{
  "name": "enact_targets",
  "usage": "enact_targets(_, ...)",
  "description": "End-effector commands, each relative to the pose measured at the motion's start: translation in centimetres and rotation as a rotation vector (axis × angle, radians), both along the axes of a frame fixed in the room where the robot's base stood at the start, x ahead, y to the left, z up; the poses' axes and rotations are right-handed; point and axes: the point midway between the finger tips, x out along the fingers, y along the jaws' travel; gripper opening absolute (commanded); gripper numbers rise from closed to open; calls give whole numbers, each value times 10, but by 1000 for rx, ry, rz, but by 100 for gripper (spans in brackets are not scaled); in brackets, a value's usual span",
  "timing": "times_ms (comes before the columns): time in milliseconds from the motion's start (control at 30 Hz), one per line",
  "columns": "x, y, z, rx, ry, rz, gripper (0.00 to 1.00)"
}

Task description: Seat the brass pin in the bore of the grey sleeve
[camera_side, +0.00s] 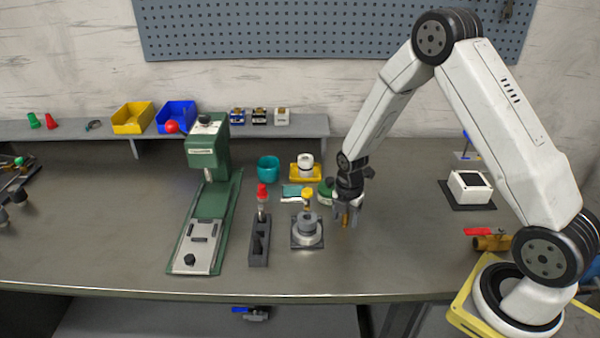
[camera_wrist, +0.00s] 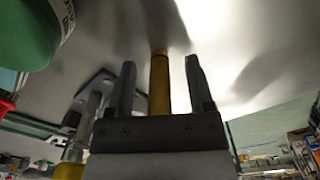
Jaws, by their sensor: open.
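My gripper (camera_side: 347,212) points down over the bench, just right of the grey sleeve. The brass pin (camera_wrist: 159,85) is between its two fingers in the wrist view. The fingers are open, with a gap on each side of the pin. In the side view the pin is a small brass upright partly hidden by the fingers. The grey sleeve (camera_side: 308,231) stands on a dark square plate left of my gripper. A yellow-topped part (camera_side: 307,194) shows at its top; I cannot tell whether it is in or behind the sleeve. The bore is not clearly visible.
A dark block with a red-capped tool (camera_side: 262,192) and a green press (camera_side: 206,150) stand farther left. A green round container (camera_side: 325,191) is close behind my gripper. A teal cup (camera_side: 268,168) and yellow stand (camera_side: 305,172) are behind.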

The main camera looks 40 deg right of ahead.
Motion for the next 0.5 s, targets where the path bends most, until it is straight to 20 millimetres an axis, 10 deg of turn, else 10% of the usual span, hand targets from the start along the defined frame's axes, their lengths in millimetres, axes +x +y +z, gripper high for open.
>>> enact_targets(433, 0, 0, 0, 0, -1, 0, 67)
enact_targets(500, 0, 0, 0, 0, -1, 0, 45)
